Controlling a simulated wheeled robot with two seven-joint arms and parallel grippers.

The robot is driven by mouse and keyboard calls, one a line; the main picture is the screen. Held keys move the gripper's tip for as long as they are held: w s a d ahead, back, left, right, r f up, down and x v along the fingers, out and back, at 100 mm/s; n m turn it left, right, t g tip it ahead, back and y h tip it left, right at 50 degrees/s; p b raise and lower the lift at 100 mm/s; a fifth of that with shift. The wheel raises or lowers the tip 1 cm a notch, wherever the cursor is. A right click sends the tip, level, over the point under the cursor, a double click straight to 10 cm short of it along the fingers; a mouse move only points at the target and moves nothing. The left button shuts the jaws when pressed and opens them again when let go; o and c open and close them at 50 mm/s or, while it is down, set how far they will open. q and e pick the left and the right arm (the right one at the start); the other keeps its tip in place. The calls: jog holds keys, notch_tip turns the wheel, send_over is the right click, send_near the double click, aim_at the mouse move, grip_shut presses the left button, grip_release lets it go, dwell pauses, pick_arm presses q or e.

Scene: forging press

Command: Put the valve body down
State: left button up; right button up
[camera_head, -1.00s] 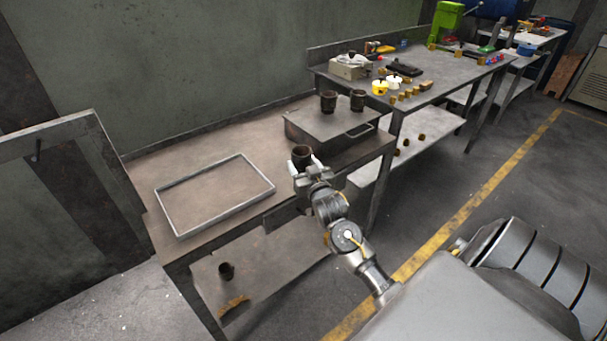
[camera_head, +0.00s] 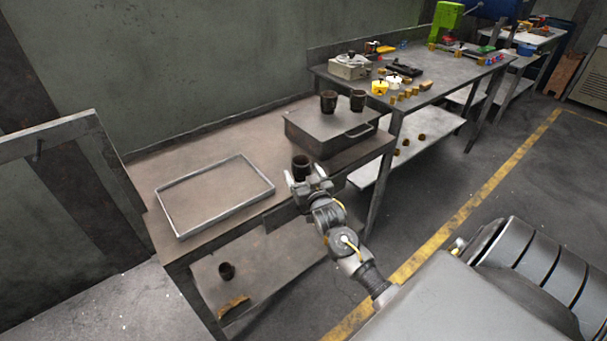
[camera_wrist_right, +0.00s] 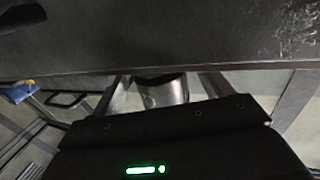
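My left gripper is not in view.
A rectangular metal tray frame (camera_head: 215,227) lies left. A grey box (camera_head: 312,138) behind carries two similar dark cylinders (camera_head: 328,102). Another dark cylinder (camera_head: 226,271) is on the lower shelf. A cluttered second table (camera_head: 450,70) stands right.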

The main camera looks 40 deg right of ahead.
jog(key=shift+r, duration=0.1)
jog(key=shift+s, duration=0.15)
jog(key=v, duration=1.1)
jog(key=shift+s+b, duration=0.3)
jog(key=shift+s, duration=0.05)
jog(key=shift+a, duration=0.1)
